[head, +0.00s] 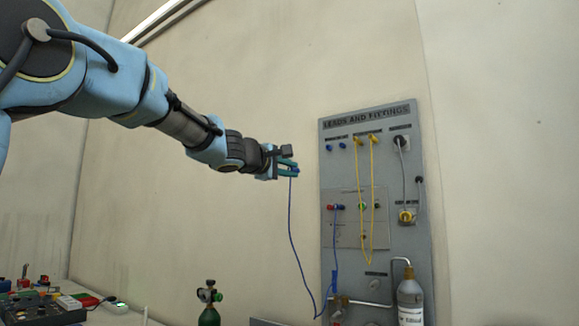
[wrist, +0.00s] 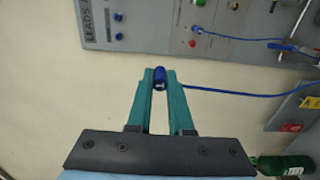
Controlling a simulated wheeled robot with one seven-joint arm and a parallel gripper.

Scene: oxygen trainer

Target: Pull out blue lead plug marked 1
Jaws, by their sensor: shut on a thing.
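My gripper (head: 287,168) is shut on a blue plug (wrist: 160,78), which sits between the teal fingertips in the wrist view. It is held in the air to the left of the grey panel (head: 379,114), apart from it. A blue lead (head: 291,225) hangs from the held plug, loops low, and rises to another blue plug (head: 338,207) at the panel beside a red fitting. That plug also shows in the wrist view (wrist: 198,30). Two blue fittings (head: 335,146) are at the panel's upper left. No number is readable on the held plug.
Yellow leads (head: 373,200) hang on the panel, with a grey cable to their right. A bottle (head: 410,300) stands at the panel's lower right. A green cylinder (head: 209,312) and a control box (head: 40,305) are lower left. Bare wall lies left of the panel.

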